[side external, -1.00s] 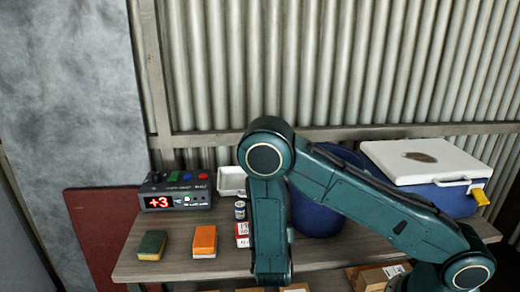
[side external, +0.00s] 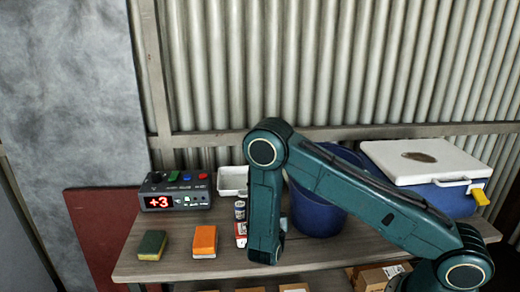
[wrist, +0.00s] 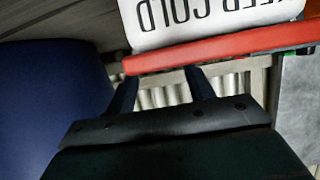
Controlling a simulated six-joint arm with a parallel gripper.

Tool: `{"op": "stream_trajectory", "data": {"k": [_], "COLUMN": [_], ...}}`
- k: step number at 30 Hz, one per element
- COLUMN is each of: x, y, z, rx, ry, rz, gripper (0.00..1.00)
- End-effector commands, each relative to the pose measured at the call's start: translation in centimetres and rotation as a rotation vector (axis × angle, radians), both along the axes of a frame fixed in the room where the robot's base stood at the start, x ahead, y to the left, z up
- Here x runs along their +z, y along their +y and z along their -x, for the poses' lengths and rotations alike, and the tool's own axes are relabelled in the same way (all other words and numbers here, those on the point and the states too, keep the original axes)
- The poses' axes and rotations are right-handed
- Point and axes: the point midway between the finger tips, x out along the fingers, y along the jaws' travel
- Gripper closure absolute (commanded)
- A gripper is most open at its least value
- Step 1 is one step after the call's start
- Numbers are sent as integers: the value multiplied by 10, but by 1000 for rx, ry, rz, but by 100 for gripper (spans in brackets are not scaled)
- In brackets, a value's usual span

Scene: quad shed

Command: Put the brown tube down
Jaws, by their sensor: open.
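I cannot make out a brown tube in either view. My gripper (wrist: 159,76) is open in the wrist view, its two dark fingers apart with nothing seen between them. Just beyond the fingertips is a white box with a red edge and upside-down "KEEP COLD" lettering (wrist: 210,18). Whether the fingers touch it I cannot tell. In the side view my arm hides the gripper. A red and white box (side external: 240,232) shows partly at the left of my arm there, with a small can (side external: 239,207) behind it.
On the table (side external: 150,218) are a control box reading +3 (side external: 177,190), a green and yellow sponge (side external: 152,245), an orange block (side external: 204,241) and a white tray (side external: 232,179). A blue bucket (side external: 320,215) and a white-lidded blue cooler (side external: 440,198) stand right; the bucket looms left in the wrist view (wrist: 50,100).

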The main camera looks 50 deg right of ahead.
Motion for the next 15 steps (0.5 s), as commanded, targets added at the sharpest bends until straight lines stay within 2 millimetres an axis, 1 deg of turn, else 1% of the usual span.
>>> {"op": "stream_trajectory", "data": {"k": [9,15], "x": [-12,-16], "y": [-22,-30], "z": [-24,-32], "rx": [-3,-1], "ry": [-1,-1], "rz": [-1,-1], "gripper": [47,47]}}
